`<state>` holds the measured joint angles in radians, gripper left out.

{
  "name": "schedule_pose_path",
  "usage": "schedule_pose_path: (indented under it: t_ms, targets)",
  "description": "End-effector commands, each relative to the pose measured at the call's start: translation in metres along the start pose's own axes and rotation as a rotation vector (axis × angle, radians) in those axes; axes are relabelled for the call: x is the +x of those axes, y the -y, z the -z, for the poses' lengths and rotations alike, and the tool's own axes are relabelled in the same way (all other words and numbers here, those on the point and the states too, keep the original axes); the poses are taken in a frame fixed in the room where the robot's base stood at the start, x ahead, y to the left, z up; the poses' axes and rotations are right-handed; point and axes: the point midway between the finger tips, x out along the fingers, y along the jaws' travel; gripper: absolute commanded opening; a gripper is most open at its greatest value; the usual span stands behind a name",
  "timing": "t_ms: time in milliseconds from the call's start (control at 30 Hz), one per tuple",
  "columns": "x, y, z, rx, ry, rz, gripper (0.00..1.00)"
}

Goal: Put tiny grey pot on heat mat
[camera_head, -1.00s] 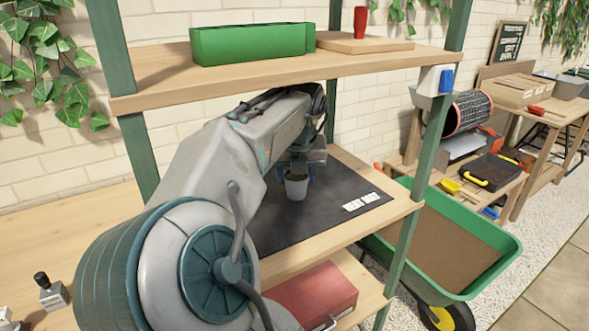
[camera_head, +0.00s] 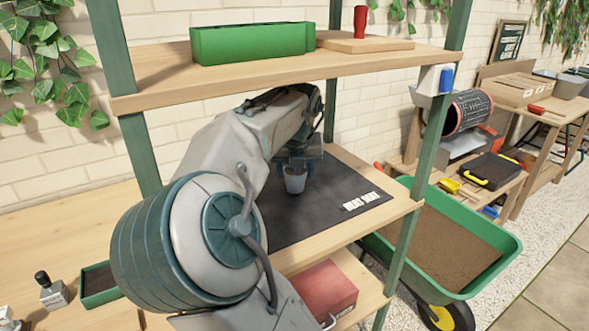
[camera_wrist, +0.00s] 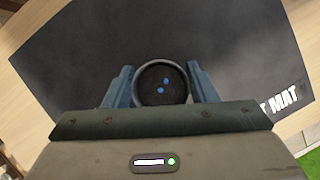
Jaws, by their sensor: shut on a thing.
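The tiny grey pot (camera_head: 295,181) is upright over the dark heat mat (camera_head: 325,208), which lies on the middle shelf with a white label near its right end. I cannot tell whether the pot's base touches the mat. My gripper (camera_head: 296,172) is around the pot.
The upper shelf (camera_head: 400,62) is above my arm and holds a green planter (camera_head: 250,42). A green shelf post (camera_head: 395,250) stands at the front right. A red box (camera_head: 325,290) is on the shelf below. The mat around the pot is clear.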

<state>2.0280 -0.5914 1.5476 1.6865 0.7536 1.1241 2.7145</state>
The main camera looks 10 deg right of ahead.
Motion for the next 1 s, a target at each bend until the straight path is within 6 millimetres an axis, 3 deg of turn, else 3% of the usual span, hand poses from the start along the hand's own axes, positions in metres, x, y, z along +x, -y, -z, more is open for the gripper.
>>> schedule_pose_path:
  t_ms: [133, 167, 233, 567, 733, 1000]
  targets:
    - [0.004, 0.0, 0.002, 0.0, 0.0, 0.0, 0.23]
    - [0.004, 0.0, 0.002, 0.0, 0.0, 0.0, 0.54]
    - [0.004, 0.0, 0.002, 0.0, 0.0, 0.0, 0.73]
    - [0.001, 0.0, 0.001, 0.0, 0.0, 0.0, 0.73]
    - [-0.015, -0.001, 0.0, -0.002, -0.001, 0.0, 0.73]
    - [-0.024, -0.002, 0.03, -0.003, -0.003, -0.002, 0.73]
